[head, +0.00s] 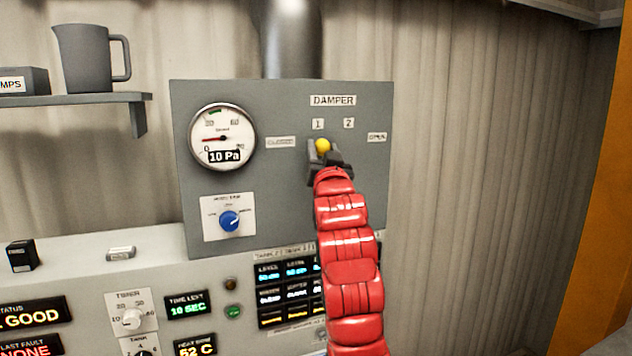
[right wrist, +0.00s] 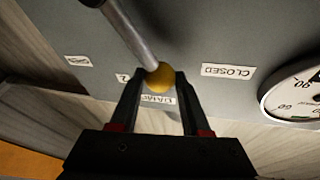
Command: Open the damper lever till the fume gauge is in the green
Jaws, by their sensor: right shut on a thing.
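The damper lever's yellow ball knob (head: 323,145) sits below the label "1" on the grey damper panel (head: 285,200), between the "CLOSED" label and the "OPEN" label. My right gripper (head: 324,158) is at the knob. In the right wrist view the knob (right wrist: 160,72) is between the fingertips of the gripper (right wrist: 159,84), and the lever's metal rod (right wrist: 130,30) runs up and left from it. The fume gauge (head: 222,137) shows "10 Pa", with its red needle pointing left at the low end. Its green band is at the top of the dial. My left gripper is out of view.
A blue dial knob (head: 229,221) is on the panel below the gauge. A control console (head: 90,270) with displays and a timer knob stands below. A grey jug (head: 86,58) stands on a shelf (head: 90,99) at the left. A corrugated wall is behind.

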